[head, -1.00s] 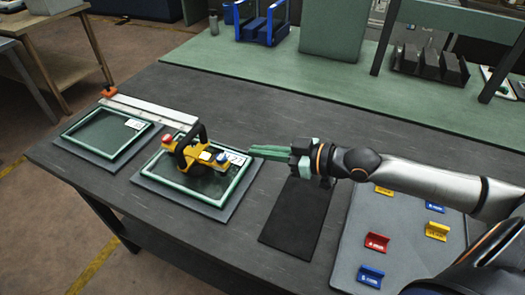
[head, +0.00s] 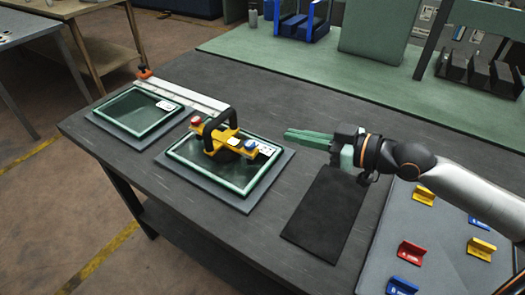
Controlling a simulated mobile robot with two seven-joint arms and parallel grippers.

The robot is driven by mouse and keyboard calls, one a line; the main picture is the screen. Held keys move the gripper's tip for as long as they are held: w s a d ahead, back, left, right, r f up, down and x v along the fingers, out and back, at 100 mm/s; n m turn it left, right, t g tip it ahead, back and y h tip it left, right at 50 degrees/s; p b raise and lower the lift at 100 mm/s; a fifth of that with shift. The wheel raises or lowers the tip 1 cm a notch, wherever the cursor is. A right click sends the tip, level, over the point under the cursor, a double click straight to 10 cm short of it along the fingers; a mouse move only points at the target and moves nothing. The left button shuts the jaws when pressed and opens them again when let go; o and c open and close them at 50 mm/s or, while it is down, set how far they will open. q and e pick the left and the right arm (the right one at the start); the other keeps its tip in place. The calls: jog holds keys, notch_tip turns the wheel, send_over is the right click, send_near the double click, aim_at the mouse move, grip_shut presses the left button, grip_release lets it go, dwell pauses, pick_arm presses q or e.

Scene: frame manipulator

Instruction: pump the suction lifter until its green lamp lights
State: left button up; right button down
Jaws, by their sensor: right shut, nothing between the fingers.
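The suction lifter sits on the glass of the nearer green-framed pane (head: 200,176). It has a yellow body (head: 212,140), a black arched handle (head: 222,122), a red knob (head: 196,121) at its left end and a blue-and-white part (head: 251,146) at its right end. I cannot make out a lit green lamp on it. My right gripper (head: 288,134) has green fingers, shut and empty. It hangs to the right of the lifter, pointing at its right end, with a small gap between them. My left gripper is not in view.
A second green-framed pane (head: 112,128) lies to the left. A pale rail (head: 185,95) with an orange end runs behind the panes. A black mat (head: 325,215) lies below my right gripper. A grey board (head: 385,250) with coloured clips is at the right. Green shelf stands behind.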

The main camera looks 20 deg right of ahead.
jog(key=shift+s+r, duration=0.15)
dwell(0.4)
jog(key=p, duration=0.2)
send_over(250, 145)
jog(key=s+d, duration=0.2)
jog(key=f, duration=0.2)
jog(key=shift+w+a+f+b, duration=0.15)
jog(key=shift+f+b, duration=0.15)
jog(key=shift+f, duration=0.8)
jog(key=shift+w+f+b, duration=0.1)
jog(key=shift+f+b, duration=0.15)
jog(key=shift+f, duration=0.8)
